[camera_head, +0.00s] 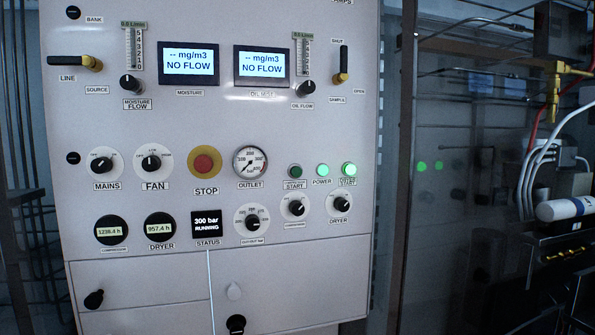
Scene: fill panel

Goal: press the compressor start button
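The compressor start button (295,171) is a small dark green round button above a label reading START, right of centre on the pale fill panel (130,170). It looks unlit. To its right are a lit green POWER lamp (322,170) and another bright green lamp or button (349,169) whose label is too small to read surely. The status display (206,225) reads "300 bar RUNNING". Neither of my grippers shows in the head view, and nothing covers the start button.
A red STOP button (204,164) on a yellow ring sits left of the OUTLET gauge (250,162). Black knobs, including the compressor-row selector (296,208), lie below. Two screens (262,66) read NO FLOW. Pipes, hoses and a white cylinder (566,208) stand at the right.

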